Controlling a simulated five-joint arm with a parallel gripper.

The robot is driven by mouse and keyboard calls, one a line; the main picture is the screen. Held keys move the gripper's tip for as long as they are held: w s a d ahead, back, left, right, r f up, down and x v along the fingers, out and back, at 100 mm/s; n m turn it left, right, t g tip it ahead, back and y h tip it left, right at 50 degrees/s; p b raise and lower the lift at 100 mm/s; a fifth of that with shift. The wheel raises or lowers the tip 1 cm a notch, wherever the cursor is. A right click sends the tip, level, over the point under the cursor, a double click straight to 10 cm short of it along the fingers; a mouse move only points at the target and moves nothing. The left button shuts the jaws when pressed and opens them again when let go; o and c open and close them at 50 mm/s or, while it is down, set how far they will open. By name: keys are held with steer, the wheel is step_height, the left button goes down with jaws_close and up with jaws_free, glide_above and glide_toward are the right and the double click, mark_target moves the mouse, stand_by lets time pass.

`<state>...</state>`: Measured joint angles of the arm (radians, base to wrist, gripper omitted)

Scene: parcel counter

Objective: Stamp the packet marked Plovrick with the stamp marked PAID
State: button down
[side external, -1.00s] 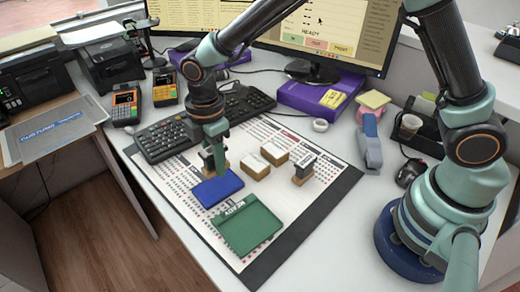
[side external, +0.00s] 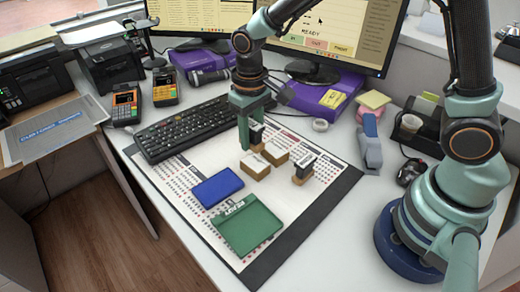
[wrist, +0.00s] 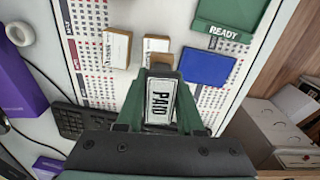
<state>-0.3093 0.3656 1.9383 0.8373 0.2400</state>
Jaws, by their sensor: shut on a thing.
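My gripper (side external: 250,140) is shut on a stamp (wrist: 160,100) whose white label reads PAID in the wrist view. The stamp also shows between the fingers in the side view (side external: 257,134). It is just behind the left of two small tan packets with white tops; I cannot tell whether they touch. The left packet (side external: 255,167) and the right packet (side external: 275,151) lie on the mat; their names are too small to read. The blue ink pad (side external: 217,187) lies to the left, clear of the gripper.
Another stamp (side external: 303,168) with a dark top stands right of the packets. A green tray marked READY (side external: 246,230) lies at the front of the printed mat. The keyboard (side external: 190,131) is behind, and a blue-grey stapler-like device (side external: 370,147) stands right.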

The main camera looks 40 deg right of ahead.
mark_target(252, 164)
steer(key=shift+f, duration=2.7)
steer(key=shift+f, duration=0.3)
steer(key=shift+r, duration=0.1)
steer(key=shift+r, duration=2.95)
steer(key=shift+s, duration=0.1)
